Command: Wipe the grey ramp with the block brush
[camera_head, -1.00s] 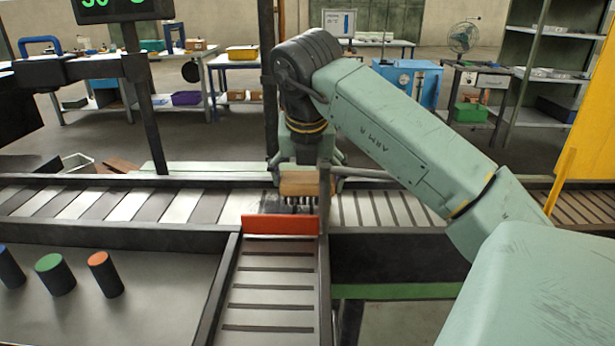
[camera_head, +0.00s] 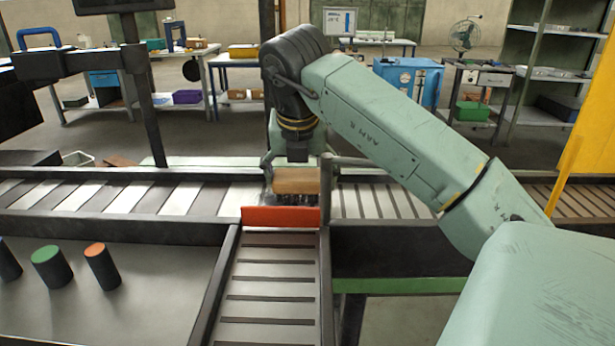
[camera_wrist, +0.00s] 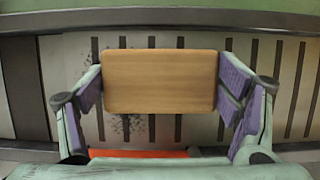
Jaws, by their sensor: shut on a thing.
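The block brush (camera_head: 296,181) has a wooden block with dark bristles beneath. My gripper (camera_head: 297,175) is shut on it, with its purple-padded fingers pressing the two ends in the wrist view (camera_wrist: 160,82). The brush is level over the grey slatted ramp (camera_head: 350,203), just behind the orange bar. In the wrist view, dark specks mark the ramp (camera_wrist: 140,127) in front of and left of the brush. The bristles are low over the ramp; I cannot tell whether they touch it. The surface under the block is hidden.
An orange bar (camera_head: 280,216) stands across the mouth of a slatted side chute (camera_head: 268,290). Dark rails border the ramp. Green (camera_head: 52,267) and orange-topped (camera_head: 102,266) cylinders stand on the tray at left. A yellow panel (camera_head: 590,140) rises at right.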

